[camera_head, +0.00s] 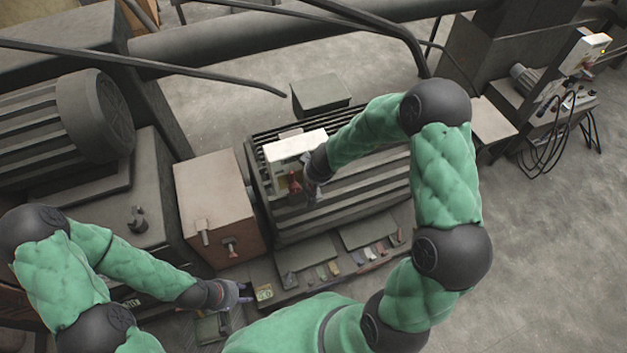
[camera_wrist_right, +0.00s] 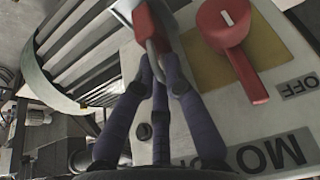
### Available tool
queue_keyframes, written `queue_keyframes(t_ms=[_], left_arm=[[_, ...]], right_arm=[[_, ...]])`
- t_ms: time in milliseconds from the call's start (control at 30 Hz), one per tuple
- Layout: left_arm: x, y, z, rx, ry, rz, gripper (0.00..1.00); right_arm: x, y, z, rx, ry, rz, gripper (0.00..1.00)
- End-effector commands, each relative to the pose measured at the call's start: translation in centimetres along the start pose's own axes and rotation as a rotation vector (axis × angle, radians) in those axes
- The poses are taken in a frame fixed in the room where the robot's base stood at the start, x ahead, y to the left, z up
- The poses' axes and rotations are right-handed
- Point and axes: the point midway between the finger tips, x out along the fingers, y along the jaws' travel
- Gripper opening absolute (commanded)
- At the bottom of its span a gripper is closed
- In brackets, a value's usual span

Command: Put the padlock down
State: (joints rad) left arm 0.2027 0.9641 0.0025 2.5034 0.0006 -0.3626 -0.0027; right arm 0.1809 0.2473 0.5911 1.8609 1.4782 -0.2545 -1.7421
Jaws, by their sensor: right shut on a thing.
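The red padlock (camera_wrist_right: 148,24) is at the top middle of the right wrist view, its grey shackle between my fingertips. My right gripper (camera_wrist_right: 158,62) is shut on the padlock, in front of a pale switch panel (camera_wrist_right: 190,92). In the head view my right gripper (camera_head: 309,186) is at the white box (camera_head: 296,146) on the ribbed motor. A small red shape shows beside it, too small to tell apart. I cannot tell if the padlock touches the panel. My left gripper (camera_head: 240,292) is low at the left, near the front ledge; its fingers are too small to read.
A red rotary handle (camera_wrist_right: 230,40) on a yellow plate is right of the padlock, by an OFF label (camera_wrist_right: 297,87). Several small coloured items lie along a ledge (camera_head: 330,270) below the motor (camera_head: 350,205). A brown box (camera_head: 212,200) stands left of it. Open floor (camera_head: 560,230) is at right.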

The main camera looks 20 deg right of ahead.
Motion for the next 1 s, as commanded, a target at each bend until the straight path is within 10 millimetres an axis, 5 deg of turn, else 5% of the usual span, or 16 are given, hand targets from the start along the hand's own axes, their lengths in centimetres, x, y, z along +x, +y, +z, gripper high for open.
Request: queue_keyframes(t_ms=[433,467,500,867,1000], left_arm=[[0.2,-0.1,0.0,0.000,0.001,0.000,0.40],[0.2,-0.1,0.0,0.000,0.001,0.000,0.40],[0.2,-0.1,0.0,0.000,0.001,0.000,0.40],[0.1,0.0,0.0,0.000,0.000,0.000,0.40],[-0.6,0.2,0.0,0.000,0.000,0.000,0.40]], right_arm=[[0.5,0.0,0.1,0.001,0.001,0.000,0.00],[0.5,0.0,0.2,0.002,0.001,0.000,0.18],[0.4,0.0,0.1,0.002,0.001,0.000,0.22],[0.2,0.0,0.0,0.001,0.002,0.000,0.22],[-1.2,0.0,-0.1,0.000,0.002,0.000,0.22]])
